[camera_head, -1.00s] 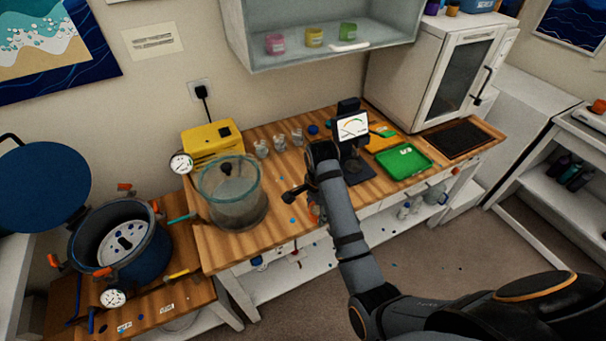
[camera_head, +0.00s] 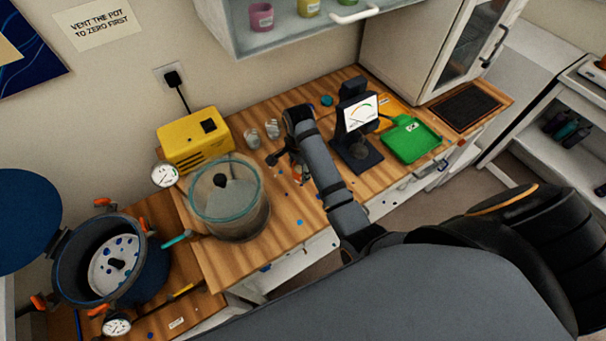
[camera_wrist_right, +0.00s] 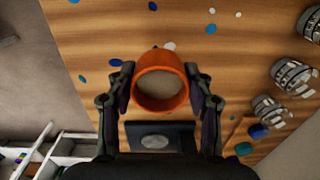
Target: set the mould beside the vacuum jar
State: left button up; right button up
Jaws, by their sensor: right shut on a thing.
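The mould, an orange ring-shaped cup (camera_wrist_right: 160,98), sits between the fingers of my right gripper (camera_wrist_right: 160,72) in the right wrist view. My right gripper is shut on it, with one finger on each side. In the head view my right gripper (camera_head: 284,160) is over the wooden bench, right of the vacuum jar, and a small orange part of the mould shows beneath it. The vacuum jar (camera_head: 231,207) is a clear round vessel with a greenish rim, on the left of the bench. How high the mould is above the bench is hard to tell. My left gripper is not in view.
A yellow pump (camera_head: 196,141) stands behind the jar. Clear cups (camera_head: 272,129) stand at the back. A dial stand (camera_head: 357,124) and green tray (camera_head: 409,139) are right of my arm. A blue pot (camera_head: 112,259) is at the left. Bench between jar and gripper looks clear.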

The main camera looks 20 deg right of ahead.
aim_at(299, 172)
jog(key=shift+w+f, duration=0.25)
jog(key=shift+f, duration=0.25)
jog(key=shift+w+f, duration=0.25)
jog(key=shift+f, duration=0.25)
notch_tip(299, 172, down, 3)
jog(key=shift+r+p, duration=0.1)
jog(key=shift+p, duration=0.25)
jog(key=shift+s+f, duration=0.15)
jog(key=shift+f, duration=0.35)
jog(key=o, duration=0.8)
jog(key=shift+c, duration=0.2)
jog(key=o, duration=0.4)
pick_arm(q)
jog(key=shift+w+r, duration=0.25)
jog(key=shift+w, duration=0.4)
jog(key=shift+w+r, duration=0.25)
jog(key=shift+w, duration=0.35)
pick_arm(e)
jog(key=shift+o, duration=0.2)
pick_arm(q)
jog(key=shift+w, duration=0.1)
